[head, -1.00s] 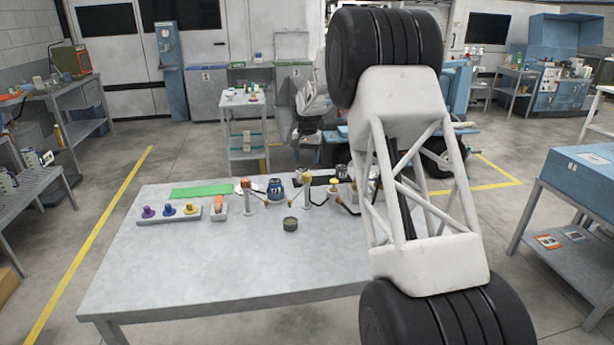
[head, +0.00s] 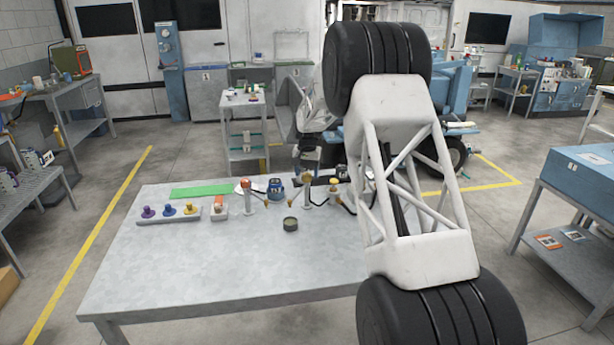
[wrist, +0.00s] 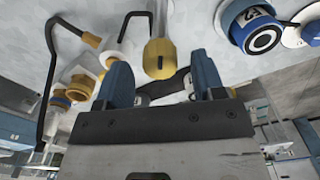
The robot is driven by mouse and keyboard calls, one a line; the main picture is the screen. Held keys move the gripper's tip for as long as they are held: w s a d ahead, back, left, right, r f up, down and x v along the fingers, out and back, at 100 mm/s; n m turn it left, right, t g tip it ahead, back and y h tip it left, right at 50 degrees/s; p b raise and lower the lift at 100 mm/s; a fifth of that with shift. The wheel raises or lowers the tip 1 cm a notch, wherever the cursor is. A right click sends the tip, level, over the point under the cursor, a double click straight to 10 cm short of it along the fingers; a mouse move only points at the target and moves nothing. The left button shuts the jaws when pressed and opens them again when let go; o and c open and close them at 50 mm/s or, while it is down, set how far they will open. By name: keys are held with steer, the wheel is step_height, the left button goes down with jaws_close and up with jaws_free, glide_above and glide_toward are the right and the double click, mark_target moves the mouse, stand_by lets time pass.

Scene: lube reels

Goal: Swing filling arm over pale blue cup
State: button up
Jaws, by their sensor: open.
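My gripper (head: 307,176) is low over the far part of the table, just above a post with a yellow part (head: 307,193). In the wrist view my gripper (wrist: 162,62) has two blue fingers spread apart, with nothing clearly held. A yellow knob-like part (wrist: 160,50) shows in line with the gap between them; contact cannot be told. Dark bent tubes and brass fittings (wrist: 77,88) lie left of the fingers. Which part is the filling arm is unclear. A small dark round cup (head: 290,224) stands nearer the front; I cannot make out a pale blue cup.
A blue reel-like container (head: 275,189) stands left of my gripper, beside an orange-topped post (head: 248,198). A strip with purple, blue and yellow knobs (head: 170,212) and a green mat (head: 201,192) lie farther left. The front of the table (head: 220,270) is clear.

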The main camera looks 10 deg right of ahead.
steer(key=shift+f, duration=0.75)
jaws_close()
